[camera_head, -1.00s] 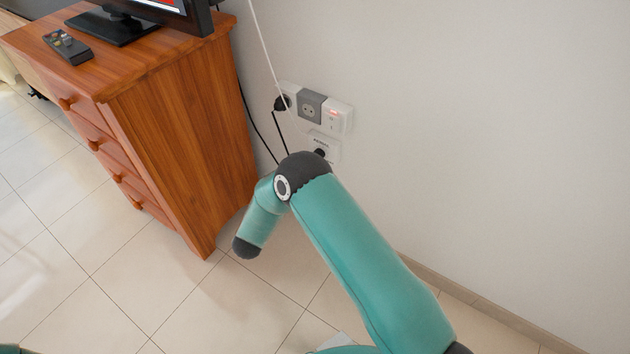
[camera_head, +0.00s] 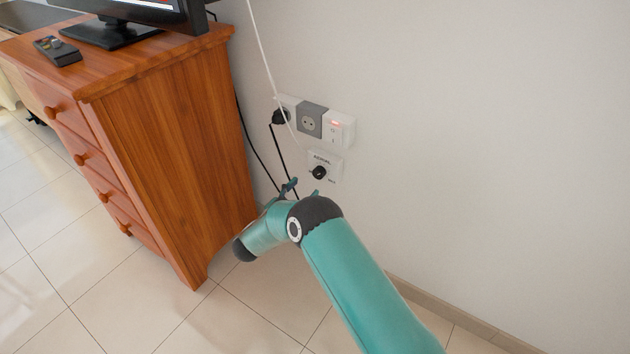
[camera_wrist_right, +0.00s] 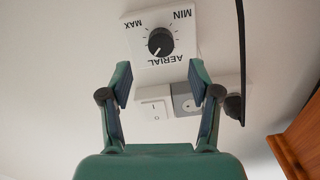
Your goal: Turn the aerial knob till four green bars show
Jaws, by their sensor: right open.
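The aerial knob (camera_head: 319,173) is a black dial on a white wall plate marked AERIAL, below the row of sockets. In the right wrist view the aerial knob (camera_wrist_right: 160,41) shows upside down with MIN and MAX marks, beyond the fingertips. My right gripper (camera_head: 303,187) is just below and left of the plate, partly hidden by my arm. In the right wrist view my right gripper (camera_wrist_right: 159,78) is open and empty, apart from the knob. The TV (camera_head: 150,12) shows only its lower edge; no green bars are visible. My left gripper is not in view.
Cables hang beside the wooden drawer unit (camera_head: 175,140). A remote (camera_head: 57,50) lies on top. The wall at right is clear.

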